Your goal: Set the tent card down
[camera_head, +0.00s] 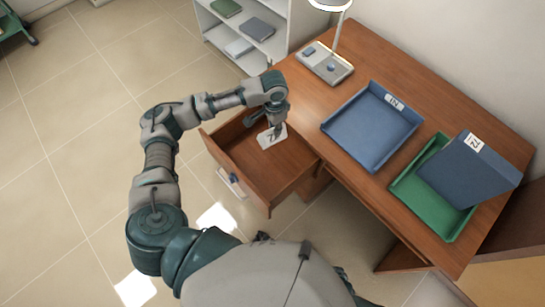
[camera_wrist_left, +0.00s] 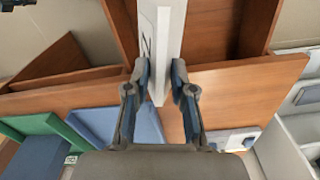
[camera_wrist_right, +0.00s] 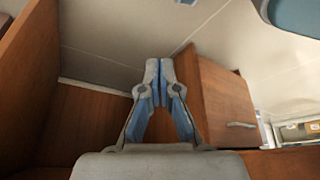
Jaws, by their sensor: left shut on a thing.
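The white tent card (camera_head: 268,140) shows at the open desk drawer (camera_head: 246,181) in the head view. My left gripper (camera_head: 277,128) is shut on the card. In the left wrist view, the tent card (camera_wrist_left: 168,40) stands between the fingertips of my left gripper (camera_wrist_left: 161,80), with a dark mark on its face. I cannot tell whether the card touches the drawer floor. My right gripper (camera_wrist_right: 159,72) is shut and empty in the right wrist view, its fingertips together, and it is out of the head view.
A blue tray (camera_head: 370,125) with a label lies on the desk (camera_head: 388,60). A blue binder (camera_head: 466,172) leans in a green tray (camera_head: 405,187). A lamp (camera_head: 325,65) stands at the back. A white shelf (camera_head: 281,20) holds books. The drawer is otherwise mostly bare.

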